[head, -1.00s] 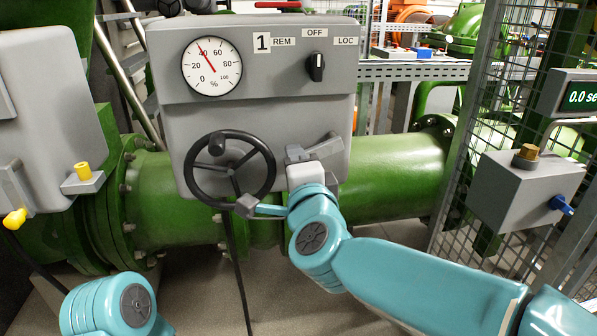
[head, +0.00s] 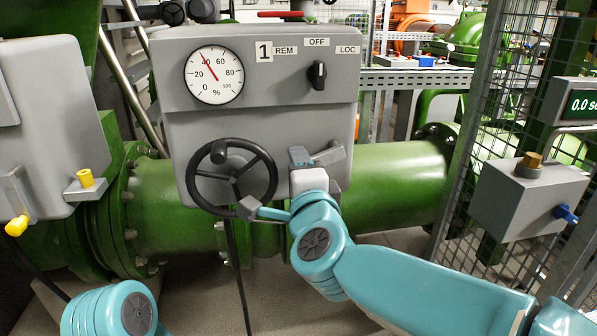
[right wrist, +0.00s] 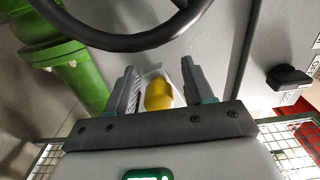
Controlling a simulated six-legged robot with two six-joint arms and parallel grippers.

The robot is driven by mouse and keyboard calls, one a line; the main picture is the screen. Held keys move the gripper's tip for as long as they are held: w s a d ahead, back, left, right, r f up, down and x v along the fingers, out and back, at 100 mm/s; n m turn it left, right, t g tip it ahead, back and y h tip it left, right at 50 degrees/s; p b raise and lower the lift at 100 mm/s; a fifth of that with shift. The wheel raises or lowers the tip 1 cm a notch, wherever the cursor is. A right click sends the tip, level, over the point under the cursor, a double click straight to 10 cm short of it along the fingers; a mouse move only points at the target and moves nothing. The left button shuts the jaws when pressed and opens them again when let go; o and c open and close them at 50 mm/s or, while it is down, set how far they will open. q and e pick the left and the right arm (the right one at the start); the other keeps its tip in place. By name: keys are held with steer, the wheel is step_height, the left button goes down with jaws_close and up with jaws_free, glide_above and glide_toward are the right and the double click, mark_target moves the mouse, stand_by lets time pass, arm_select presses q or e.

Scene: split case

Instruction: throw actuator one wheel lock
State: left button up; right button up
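The grey actuator marked 1 (head: 264,50) has a black handwheel (head: 274,178) on its front. A yellow knob (right wrist: 158,93) on a light bracket sits near the wheel rim in the right wrist view. I take it for the wheel lock; my gripper hides it in the head view. My right gripper (right wrist: 160,88) has one finger on each side of this knob. Thin gaps seem to show between fingers and knob, so it looks open around it. It also shows right of the handwheel in the head view (head: 315,155). My left gripper is out of view.
Another grey actuator (head: 50,110) at the left carries a yellow knob (head: 86,177) on a bracket. A green pipe (head: 400,180) runs behind. A grey box (head: 525,200) with a blue lever stands by the mesh fence (head: 490,130) at the right.

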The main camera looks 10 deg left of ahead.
steer(key=shift+s, duration=0.1)
steer(key=v, duration=1.6)
steer(key=shift+p, duration=0.35)
steer(key=shift+d, duration=0.1)
